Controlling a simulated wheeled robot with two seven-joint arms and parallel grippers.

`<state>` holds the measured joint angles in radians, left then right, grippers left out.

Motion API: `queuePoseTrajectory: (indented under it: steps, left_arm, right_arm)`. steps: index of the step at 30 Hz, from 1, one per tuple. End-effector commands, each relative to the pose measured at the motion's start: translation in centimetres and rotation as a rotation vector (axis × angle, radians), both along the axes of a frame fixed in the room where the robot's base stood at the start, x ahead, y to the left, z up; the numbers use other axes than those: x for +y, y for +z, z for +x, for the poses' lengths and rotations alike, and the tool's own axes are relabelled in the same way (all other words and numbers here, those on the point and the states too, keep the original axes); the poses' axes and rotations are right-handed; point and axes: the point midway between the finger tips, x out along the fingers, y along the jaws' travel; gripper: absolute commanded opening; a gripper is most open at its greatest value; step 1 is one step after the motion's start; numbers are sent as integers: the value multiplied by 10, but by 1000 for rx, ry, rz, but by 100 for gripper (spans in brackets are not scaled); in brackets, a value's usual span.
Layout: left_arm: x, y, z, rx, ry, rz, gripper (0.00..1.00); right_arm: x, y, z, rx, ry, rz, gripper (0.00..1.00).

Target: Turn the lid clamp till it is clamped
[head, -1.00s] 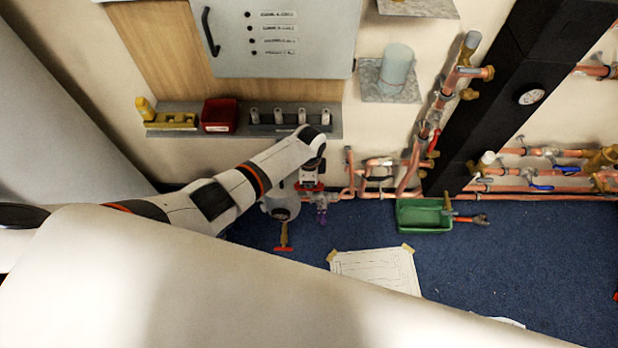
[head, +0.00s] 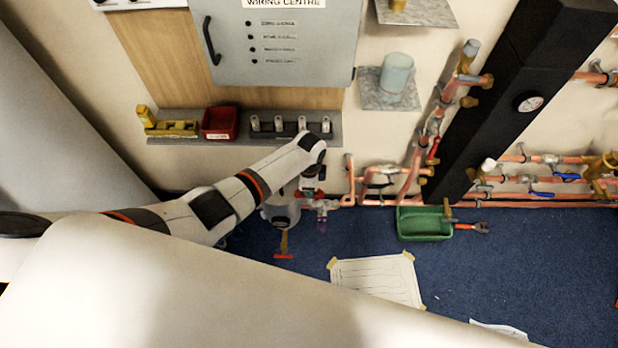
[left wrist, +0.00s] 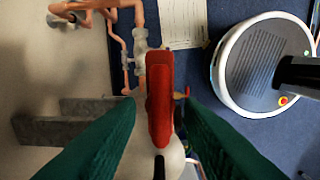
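The red clamp handle (left wrist: 160,98) stands long and narrow in the middle of the left wrist view, over a pale rounded vessel (left wrist: 150,160). My left gripper (left wrist: 158,108) has its two green fingers on either side of the handle, with a visible gap on each side. In the head view a grey vessel (head: 279,212) stands by the wall at pipe level, and my left gripper (head: 312,190) is at its upper right. The arm partly hides the vessel and the clamp there. My right gripper is not in view.
Copper pipes (head: 375,200) run along the wall right of the vessel. A red T-handle (head: 283,256) sticks out below it. A green tray (head: 425,224) and a paper sheet (head: 378,278) lie on the blue floor. A grey shelf (head: 240,140) is above.

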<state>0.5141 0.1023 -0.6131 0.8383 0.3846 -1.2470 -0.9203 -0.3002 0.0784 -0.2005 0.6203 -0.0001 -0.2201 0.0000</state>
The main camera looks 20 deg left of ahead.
Motion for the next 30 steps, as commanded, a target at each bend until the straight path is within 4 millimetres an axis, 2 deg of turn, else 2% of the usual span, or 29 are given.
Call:
queuePoseTrajectory:
  steps: [5,12,16,21,30]
  left_arm:
    - [1,32,0,-3,0,0,34]
    - [0,82,1,-3,-1,-1,34]
    - [1,101,1,-2,0,1,34]
    - [0,113,0,0,0,0,34]
    - [0,115,0,0,0,1,34]
  right_arm:
    - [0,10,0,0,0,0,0]
    - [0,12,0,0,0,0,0]
    - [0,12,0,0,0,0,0]
    - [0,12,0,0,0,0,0]
    - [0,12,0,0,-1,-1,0]
